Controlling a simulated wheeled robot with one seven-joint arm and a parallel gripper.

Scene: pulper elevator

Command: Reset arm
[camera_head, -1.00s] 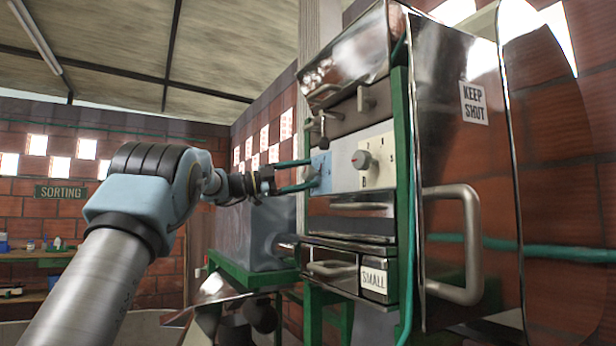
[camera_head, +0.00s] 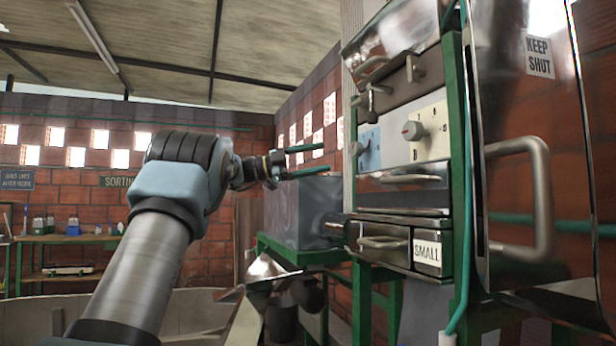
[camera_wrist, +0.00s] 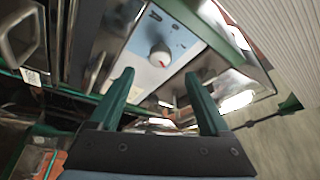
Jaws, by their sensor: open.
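My gripper (camera_head: 318,161) is open and empty, its two green fingers pointing right toward the machine. In the head view the fingertips stand to the left of the machine's control panel, with a gap between them and the blue plate (camera_head: 369,150). The panel carries a round dial (camera_head: 412,131) on a white plate. In the wrist view the two fingers (camera_wrist: 160,92) are spread wide, and a round knob (camera_wrist: 160,56) on a pale blue plate shows beyond them. Nothing lies between the fingers.
A large metal door (camera_head: 560,180) marked KEEP SHUT, with a big handle (camera_head: 530,200), stands at the right. A drawer labelled SMALL (camera_head: 427,252) is below the panel. A grey box (camera_head: 300,212) is beneath my gripper. A workbench (camera_head: 70,238) is far left.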

